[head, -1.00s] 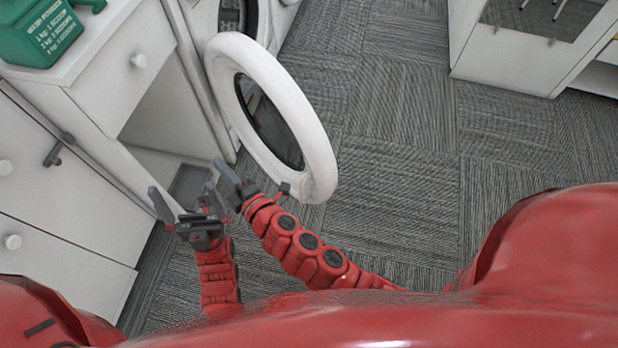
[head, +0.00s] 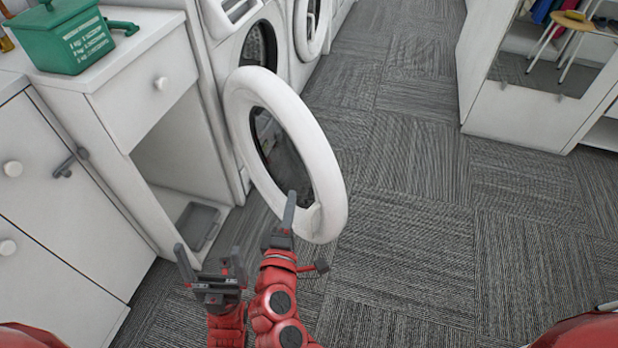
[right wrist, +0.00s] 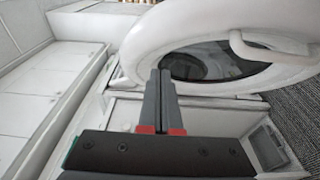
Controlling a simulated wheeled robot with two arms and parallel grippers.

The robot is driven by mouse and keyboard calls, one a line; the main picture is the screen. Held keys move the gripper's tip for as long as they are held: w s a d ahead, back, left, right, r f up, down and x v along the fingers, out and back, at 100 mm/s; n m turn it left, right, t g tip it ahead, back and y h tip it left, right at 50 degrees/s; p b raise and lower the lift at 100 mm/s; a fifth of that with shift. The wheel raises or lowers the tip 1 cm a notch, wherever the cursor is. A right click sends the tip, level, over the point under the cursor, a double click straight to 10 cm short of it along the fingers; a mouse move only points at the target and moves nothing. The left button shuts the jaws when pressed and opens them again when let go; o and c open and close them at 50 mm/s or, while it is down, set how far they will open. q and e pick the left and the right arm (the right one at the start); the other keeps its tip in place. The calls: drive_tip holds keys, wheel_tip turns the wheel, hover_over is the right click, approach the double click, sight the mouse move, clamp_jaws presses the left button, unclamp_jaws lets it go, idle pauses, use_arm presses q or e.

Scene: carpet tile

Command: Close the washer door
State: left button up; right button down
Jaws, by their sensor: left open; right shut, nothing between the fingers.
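The washer door (head: 330,185) is a thick white ring with dark glass. It stands open, swung out from the white washer (head: 223,58) over the carpet. My right gripper (head: 290,203) is shut and empty at the near lower edge of the door, overlapping it in the head view; contact cannot be told. In the right wrist view its closed fingers (right wrist: 160,76) point toward the door ring (right wrist: 143,45), and a white handle (right wrist: 262,52) shows on the ring. My left gripper (head: 208,268) is open and empty, left of the right one and below the door.
A white cabinet with an open bay (head: 170,150) stands left of the washer, with a green box (head: 75,38) on top. A grey tray (head: 198,225) lies in the bay. Another washer stands beyond. Carpet right of the door (head: 420,200) is clear.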

sight(311, 164)
drive_tip(key=w+d, duration=0.1)
drive_tip(key=w, duration=0.1)
drive_tip(key=w+d, duration=0.1)
drive_tip(key=w, duration=0.1)
drive_tip(key=w+d, duration=0.1)
drive_tip(key=w, duration=0.1)
drive_tip(key=shift+w, duration=0.35)
drive_tip(key=shift+w+d, duration=0.35)
drive_tip(key=shift+d, duration=0.1)
